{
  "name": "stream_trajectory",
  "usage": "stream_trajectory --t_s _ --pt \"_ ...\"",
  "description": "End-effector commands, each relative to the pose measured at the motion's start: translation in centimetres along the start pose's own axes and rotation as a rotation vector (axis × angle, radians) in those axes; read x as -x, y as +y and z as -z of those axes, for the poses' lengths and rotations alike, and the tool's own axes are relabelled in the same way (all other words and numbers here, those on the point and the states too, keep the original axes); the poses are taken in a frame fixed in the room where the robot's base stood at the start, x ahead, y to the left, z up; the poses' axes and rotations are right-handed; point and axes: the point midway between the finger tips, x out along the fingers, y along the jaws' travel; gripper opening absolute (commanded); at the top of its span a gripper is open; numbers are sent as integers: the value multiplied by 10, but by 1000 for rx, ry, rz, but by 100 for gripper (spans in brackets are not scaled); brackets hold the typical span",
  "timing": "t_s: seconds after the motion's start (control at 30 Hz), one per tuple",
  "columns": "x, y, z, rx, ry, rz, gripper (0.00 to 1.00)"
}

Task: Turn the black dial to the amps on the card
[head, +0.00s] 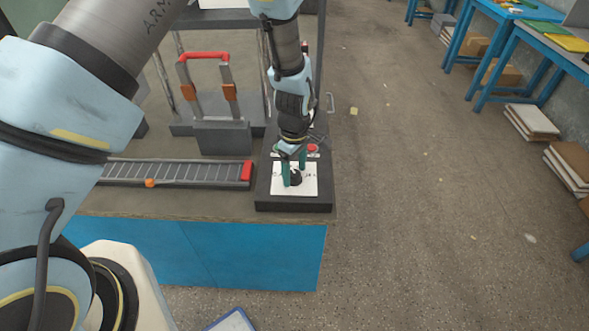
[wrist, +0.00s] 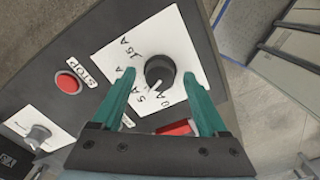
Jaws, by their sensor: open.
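A pale mark on the dial's edge seems to face near 5 A. My gripper (wrist: 158,76) is open, its green fingers on either side of the dial; I cannot tell whether they touch it. In the head view my gripper (head: 293,172) is over the white plate (head: 308,187), and the dial (head: 296,179) shows between the fingers. I cannot make out a readable card; a blue-edged board (head: 232,321) is cut off at the bottom.
A red button (wrist: 67,82) labelled STOP and a grey knob (wrist: 38,134) share the dark panel. On the bench stand a ladder-like rail (head: 180,172) with a red end and a red-handled frame (head: 205,57). Open floor (head: 420,200) lies to the right.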

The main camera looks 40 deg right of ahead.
Motion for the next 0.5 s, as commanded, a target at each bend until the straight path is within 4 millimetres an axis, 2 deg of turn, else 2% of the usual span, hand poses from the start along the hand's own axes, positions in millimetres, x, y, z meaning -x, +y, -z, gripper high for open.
stream_trajectory --t_s 0.07,0.5 --pt "0 0 0 0 0 0 76" --pt "0 0 0 0 0 0 27"
